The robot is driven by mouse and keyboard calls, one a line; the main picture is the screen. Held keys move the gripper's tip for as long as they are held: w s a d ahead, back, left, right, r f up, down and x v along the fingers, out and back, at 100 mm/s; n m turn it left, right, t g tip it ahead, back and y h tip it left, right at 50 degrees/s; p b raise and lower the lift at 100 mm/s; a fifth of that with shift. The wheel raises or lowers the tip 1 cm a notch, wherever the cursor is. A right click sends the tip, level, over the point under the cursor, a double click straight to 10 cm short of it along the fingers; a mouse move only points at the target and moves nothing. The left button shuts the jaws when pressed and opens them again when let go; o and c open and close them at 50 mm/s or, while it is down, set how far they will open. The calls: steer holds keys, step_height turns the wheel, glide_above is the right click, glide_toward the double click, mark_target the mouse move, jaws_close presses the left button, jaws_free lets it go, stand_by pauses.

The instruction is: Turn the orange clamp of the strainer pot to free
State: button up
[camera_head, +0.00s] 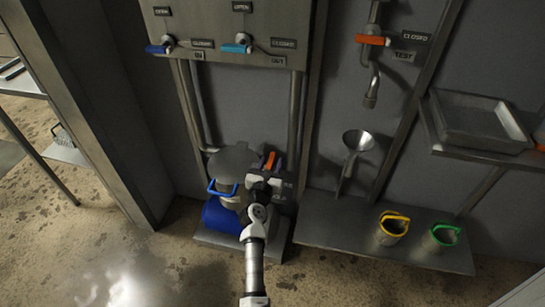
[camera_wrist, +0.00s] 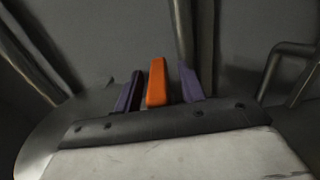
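The orange clamp (camera_head: 269,160) is a short bar at the strainer pot, low by the wall in the head view. The strainer pot (camera_head: 233,161) shows a round grey lid, partly hidden by my arm. My gripper (camera_head: 268,168) is at the clamp, reaching down from the front. In the wrist view, the orange clamp (camera_wrist: 156,82) stands upright between the two dark purple fingers of my gripper (camera_wrist: 160,88). Narrow gaps show on both sides of the clamp, so the gripper is open around it. The clamp's lower end is hidden behind the gripper body.
Pipes (camera_head: 293,125) rise behind the pot.

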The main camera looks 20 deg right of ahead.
steer(key=shift+w+d, duration=0.1)
steer(key=shift+w, duration=0.1)
jaws_close()
steer(key=shift+r, duration=0.15)
steer(key=shift+p, duration=0.35)
